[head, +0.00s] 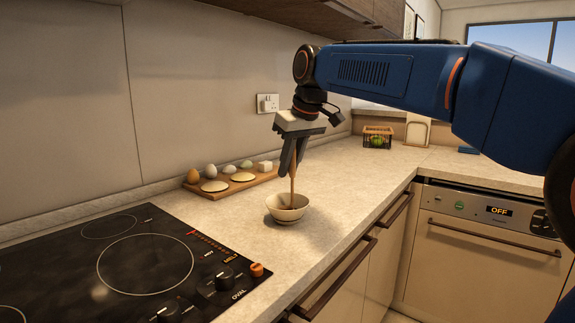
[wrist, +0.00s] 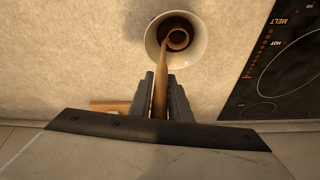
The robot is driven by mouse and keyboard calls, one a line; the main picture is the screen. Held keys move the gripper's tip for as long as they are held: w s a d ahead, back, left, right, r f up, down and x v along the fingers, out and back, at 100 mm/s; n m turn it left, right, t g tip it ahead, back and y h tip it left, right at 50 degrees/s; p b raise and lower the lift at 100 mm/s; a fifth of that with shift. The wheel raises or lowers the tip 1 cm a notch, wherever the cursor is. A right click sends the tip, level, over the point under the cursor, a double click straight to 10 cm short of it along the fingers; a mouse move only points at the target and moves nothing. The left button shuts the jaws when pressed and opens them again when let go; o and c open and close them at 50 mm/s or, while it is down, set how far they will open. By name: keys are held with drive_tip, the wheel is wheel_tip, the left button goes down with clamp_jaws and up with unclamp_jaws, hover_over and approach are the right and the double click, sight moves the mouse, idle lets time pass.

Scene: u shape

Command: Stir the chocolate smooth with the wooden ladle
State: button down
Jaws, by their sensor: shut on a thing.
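My gripper (head: 289,160) points down over the counter and is shut on the handle of the wooden ladle (head: 293,185). The ladle's lower end is inside a small pale bowl (head: 278,213). In the wrist view the ladle (wrist: 160,88) runs from between my gripper's fingers (wrist: 160,95) to its round head inside the bowl (wrist: 151,42). Dark brown chocolate (wrist: 174,24) shows in the bowl around the ladle's head. How smooth it is cannot be told. In the head view the bowl's contents are mostly hidden.
A wooden board (head: 228,186) with eggs and other small items lies behind the bowl, near the wall. A black cooktop (head: 120,262) is at the left. A wire basket (head: 377,138) stands far back. The counter right of the bowl is clear to its front edge.

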wheel_tip(320, 180, up, 9)
drive_tip(key=shift+f, duration=0.2)
idle(1.0)
idle(1.1)
